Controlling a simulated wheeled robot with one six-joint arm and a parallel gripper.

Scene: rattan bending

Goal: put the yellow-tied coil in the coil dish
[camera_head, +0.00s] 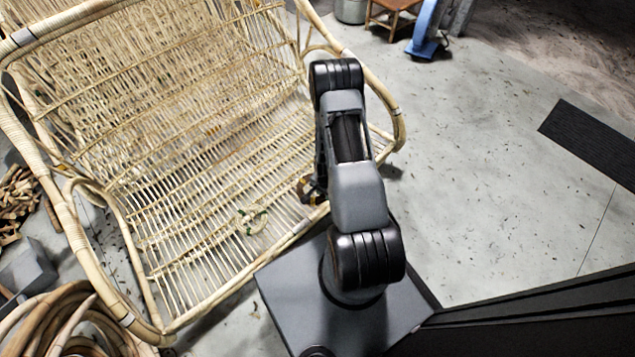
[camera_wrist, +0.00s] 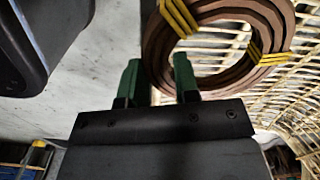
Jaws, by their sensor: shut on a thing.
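My gripper (camera_wrist: 157,78) has green fingertips in the wrist view and is shut on the yellow-tied coil (camera_wrist: 155,50). The coil is a brown ring of several turns with yellow ties at its top and right side. One finger is on each side of its near left rim. In the head view my gripper (camera_head: 314,190) is small and partly hidden behind my arm, by the right edge of the rattan seat. I cannot make out a coil dish in either view.
A rattan bench (camera_head: 185,215) fills the left, with a thin ring with green ties (camera_head: 251,219) on its seat. Thick rattan loops (camera_head: 50,318) lie at lower left. A black mat (camera_head: 592,140) is at right. The grey floor between is mostly clear.

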